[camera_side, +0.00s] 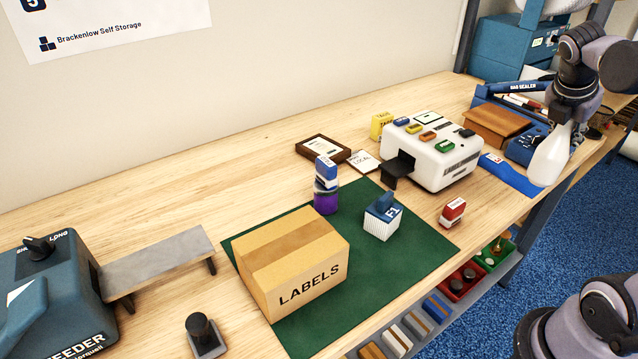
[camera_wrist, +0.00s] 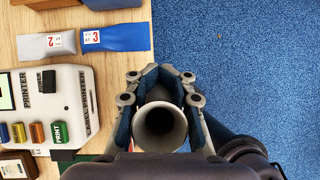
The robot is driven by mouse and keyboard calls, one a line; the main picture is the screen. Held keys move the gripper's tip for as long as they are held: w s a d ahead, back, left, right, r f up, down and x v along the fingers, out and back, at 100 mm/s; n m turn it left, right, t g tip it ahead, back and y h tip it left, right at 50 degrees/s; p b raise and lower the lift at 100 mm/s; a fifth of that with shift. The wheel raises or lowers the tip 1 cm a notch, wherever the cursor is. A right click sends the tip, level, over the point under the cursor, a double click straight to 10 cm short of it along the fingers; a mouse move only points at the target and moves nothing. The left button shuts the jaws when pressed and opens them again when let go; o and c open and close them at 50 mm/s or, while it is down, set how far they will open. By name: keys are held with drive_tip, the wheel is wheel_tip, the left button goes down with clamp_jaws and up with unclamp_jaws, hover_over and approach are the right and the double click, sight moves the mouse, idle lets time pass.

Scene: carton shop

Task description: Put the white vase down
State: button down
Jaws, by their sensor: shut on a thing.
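The white vase (camera_side: 551,156) is in my gripper (camera_side: 568,112) at the right of the side view. It hangs slightly tilted, mouth up, with its base free and nothing seen touching it from below. My gripper's fingers are shut around its neck. In the wrist view my gripper (camera_wrist: 161,100) has a finger on each side of the vase's round open mouth (camera_wrist: 160,131). There the vase appears at the table's front edge, mostly over the blue floor. The vase's lower body is hidden in that view.
A blue pouch (camera_side: 512,176) lies on the wooden table (camera_side: 170,183) beside the vase. A white label printer (camera_side: 432,150) stands left of it, with a brown box (camera_side: 498,125) behind. A green mat (camera_side: 425,246) carries a LABELS carton (camera_side: 292,262). Bare wood lies at the back left.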

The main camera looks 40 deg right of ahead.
drive_tip(key=shift+s+f, duration=0.35)
drive_tip(key=shift+f, duration=0.05)
drive_tip(key=w+a+f, duration=0.5)
drive_tip(key=w+f, duration=0.5)
drive_tip(key=shift+f, duration=0.3)
drive_tip(key=shift+f, duration=0.1)
drive_tip(key=c, duration=1.1)
unclamp_jaws()
drive_tip(key=shift+c, duration=0.2)
